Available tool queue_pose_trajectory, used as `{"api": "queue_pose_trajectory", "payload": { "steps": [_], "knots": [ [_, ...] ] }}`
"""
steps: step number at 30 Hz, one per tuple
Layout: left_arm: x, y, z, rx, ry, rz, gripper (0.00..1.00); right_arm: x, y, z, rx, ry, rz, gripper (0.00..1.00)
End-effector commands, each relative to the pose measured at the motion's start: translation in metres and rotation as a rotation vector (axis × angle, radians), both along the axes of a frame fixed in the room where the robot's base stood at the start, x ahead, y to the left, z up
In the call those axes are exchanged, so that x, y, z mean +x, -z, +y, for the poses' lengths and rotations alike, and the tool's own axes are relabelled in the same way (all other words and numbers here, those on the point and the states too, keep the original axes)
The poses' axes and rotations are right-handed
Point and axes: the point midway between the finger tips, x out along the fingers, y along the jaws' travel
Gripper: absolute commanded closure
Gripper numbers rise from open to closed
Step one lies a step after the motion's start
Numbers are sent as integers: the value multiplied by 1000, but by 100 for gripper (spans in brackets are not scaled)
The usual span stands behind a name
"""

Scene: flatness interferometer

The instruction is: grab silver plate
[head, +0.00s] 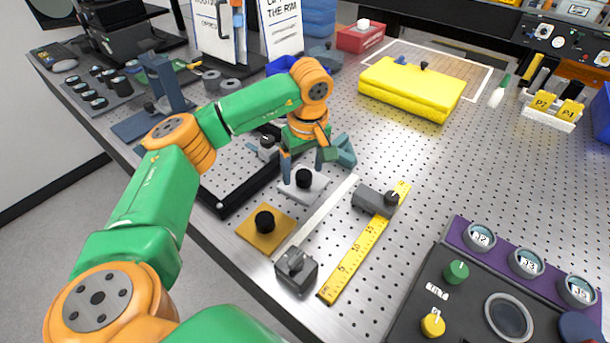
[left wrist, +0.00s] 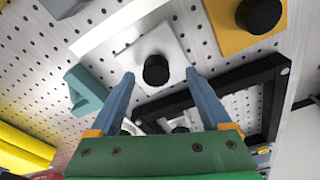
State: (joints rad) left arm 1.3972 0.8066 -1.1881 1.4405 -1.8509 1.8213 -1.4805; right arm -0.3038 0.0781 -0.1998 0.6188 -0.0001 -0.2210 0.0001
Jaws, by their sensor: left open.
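The silver plate (head: 313,192) is a small light square with a round black knob on top, lying flat on the perforated table. In the left wrist view the silver plate (left wrist: 174,43) shows just beyond my fingertips. My left gripper (head: 303,168) is open, pointing down close above the plate. In the left wrist view the fingers of my left gripper (left wrist: 159,75) stand apart with the black knob between them in the picture; I cannot tell whether they touch it. My right gripper is not in view.
A gold plate (head: 246,230) with a black knob lies nearby. A white strip (head: 318,213), a yellow ruler (head: 350,262), a grey block (head: 296,275) and a black frame (head: 236,200) are around. A teal block (head: 345,152) sits close behind. Yellow cloth (head: 410,85) lies farther back.

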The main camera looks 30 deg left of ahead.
Motion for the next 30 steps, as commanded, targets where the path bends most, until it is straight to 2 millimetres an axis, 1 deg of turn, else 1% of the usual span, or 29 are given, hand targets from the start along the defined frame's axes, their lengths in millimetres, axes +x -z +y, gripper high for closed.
{"api": "queue_pose_trajectory", "payload": {
  "steps": [1,4,10,11,12,14,15,17,18,19,20,30],
  "knots": [
    [0,6,1,0,-1,4,18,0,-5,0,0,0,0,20],
    [1,18,2,0,-1,1,18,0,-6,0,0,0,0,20],
    [1,20,2,0,-1,-1,18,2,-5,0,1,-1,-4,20],
    [1,20,2,-1,-1,-1,24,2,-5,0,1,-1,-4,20],
    [1,20,2,-1,-1,-1,34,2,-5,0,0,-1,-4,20],
    [1,20,2,-1,-1,-1,51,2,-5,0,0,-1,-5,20],
    [1,20,2,-1,-1,-1,62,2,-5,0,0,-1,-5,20],
    [1,20,2,-1,-1,-1,78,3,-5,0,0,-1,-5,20],
    [1,20,2,-1,-1,-1,88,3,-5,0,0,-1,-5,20],
    [1,20,2,-1,-1,-1,97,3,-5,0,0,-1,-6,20],
    [1,20,2,-1,-1,-1,100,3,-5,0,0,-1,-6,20],
    [2,19,2,-1,-1,-2,100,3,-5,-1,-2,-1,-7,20]
  ]
}}
